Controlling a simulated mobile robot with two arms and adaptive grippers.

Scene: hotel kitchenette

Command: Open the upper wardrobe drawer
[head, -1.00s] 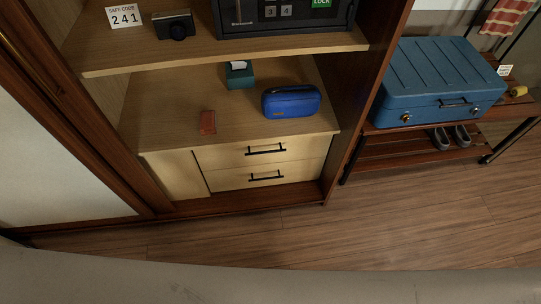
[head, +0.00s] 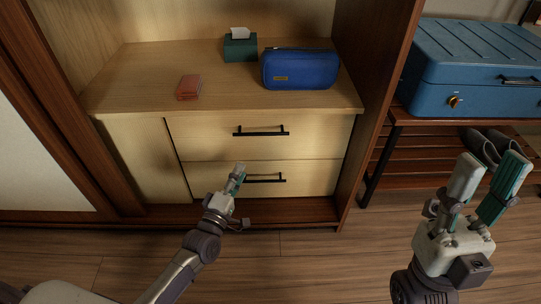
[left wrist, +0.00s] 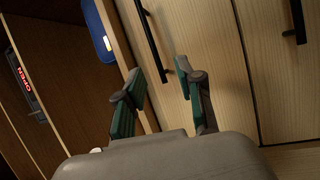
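The upper drawer (head: 215,142) is shut in the wardrobe unit. Its black bar handle (head: 261,131) also shows in the left wrist view (left wrist: 153,38). My left gripper (head: 238,172) is in front of the drawers, below the upper handle in the head view. In the left wrist view, its two green-padded fingers (left wrist: 157,78) are apart and empty. The upper handle's near end appears between the fingertips there; I see no contact. My right gripper (head: 487,170) is open and empty at the right, in front of the luggage rack.
The lower drawer (head: 310,180) with its black handle (head: 265,180) is shut below. A blue suitcase (head: 470,65) rests on a rack at right.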

